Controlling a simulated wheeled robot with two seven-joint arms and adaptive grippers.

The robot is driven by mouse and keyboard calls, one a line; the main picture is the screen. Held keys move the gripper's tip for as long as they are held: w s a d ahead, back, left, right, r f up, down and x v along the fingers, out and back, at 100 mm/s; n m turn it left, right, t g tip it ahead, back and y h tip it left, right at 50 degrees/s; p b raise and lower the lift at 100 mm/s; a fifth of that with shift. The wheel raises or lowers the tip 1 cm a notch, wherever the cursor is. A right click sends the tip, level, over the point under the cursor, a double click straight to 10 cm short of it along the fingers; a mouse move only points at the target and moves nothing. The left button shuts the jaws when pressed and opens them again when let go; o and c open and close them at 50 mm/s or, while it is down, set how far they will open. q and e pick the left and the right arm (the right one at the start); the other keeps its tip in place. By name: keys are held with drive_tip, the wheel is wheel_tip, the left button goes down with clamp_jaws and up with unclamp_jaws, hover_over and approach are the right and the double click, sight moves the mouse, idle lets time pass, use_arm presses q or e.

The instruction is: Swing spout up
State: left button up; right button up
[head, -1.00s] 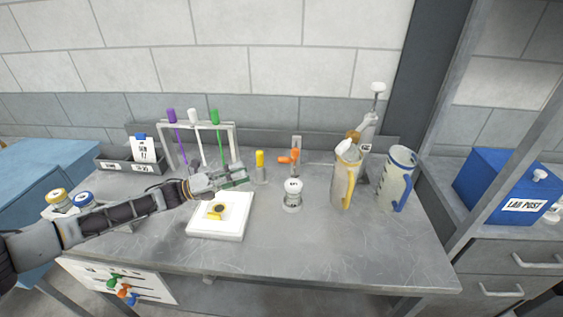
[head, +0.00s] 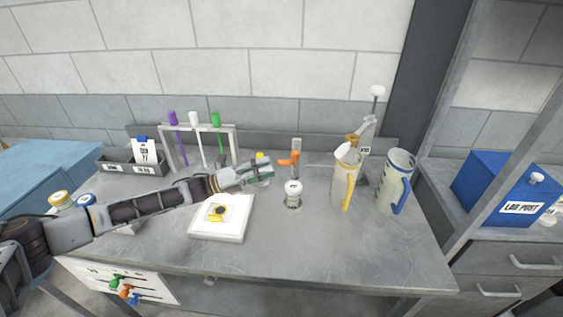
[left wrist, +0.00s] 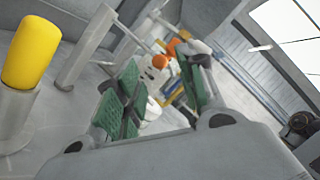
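My left gripper (head: 268,171) reaches in from the left above the bench. In the left wrist view it (left wrist: 160,100) is open, with green pads apart and nothing clearly held between them. An orange tap-like part (head: 288,158) on a grey post stands just beyond the fingertips; orange also shows past the fingers in the left wrist view (left wrist: 160,61). A jug with a yellow handle (head: 343,185) has a white spout-like piece (head: 343,152) at its top. A jug with a blue handle (head: 395,180) stands to its right. My right gripper is not in view.
A white labelled canister (head: 293,195) stands in front of the orange part. A yellow-capped post (left wrist: 30,55) is close beside my left gripper. A white tray (head: 215,232) lies under my forearm. A rack of coloured rods (head: 185,127) stands behind. The front right bench is clear.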

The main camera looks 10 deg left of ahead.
sight(281, 163)
use_arm(q)
drive_tip(key=x, duration=0.4)
drive_tip(key=shift+d+r+p, duration=0.15)
drive_tip(key=shift+d+p, duration=0.15)
drive_tip(key=shift+p, duration=0.05)
drive_tip(key=shift+w+d, duration=0.25)
drive_tip(key=shift+d, duration=0.2)
drive_tip(key=shift+c, duration=0.5)
clamp_jaws()
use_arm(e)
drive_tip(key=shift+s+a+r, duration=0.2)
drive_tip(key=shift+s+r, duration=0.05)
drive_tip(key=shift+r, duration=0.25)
